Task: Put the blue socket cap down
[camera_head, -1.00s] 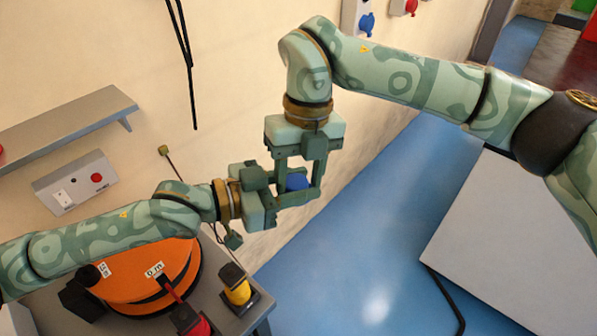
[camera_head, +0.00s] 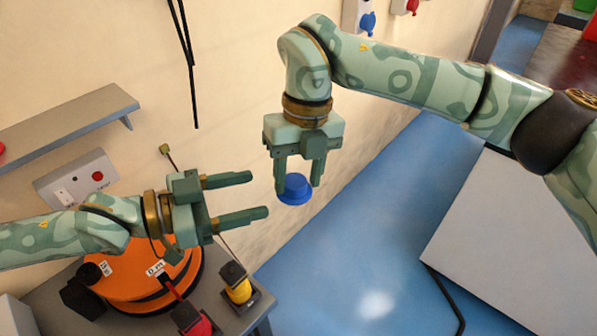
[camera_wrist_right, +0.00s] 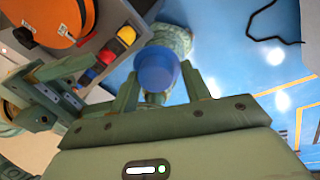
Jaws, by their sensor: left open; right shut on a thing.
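The blue socket cap (camera_head: 295,189) is held between the fingers of my right gripper (camera_head: 298,185), which points downward in the head view. The cap hangs in the air in front of the wall, above the blue floor. In the right wrist view the cap (camera_wrist_right: 157,70) sits between the two fingertips. My left gripper (camera_head: 260,195) is open and empty, just left of the cap, with its fingers pointing right and apart from the cap.
A grey shelf (camera_head: 70,125) and a switch box (camera_head: 78,178) are on the wall. A light grey panel (camera_head: 510,225) is at right.

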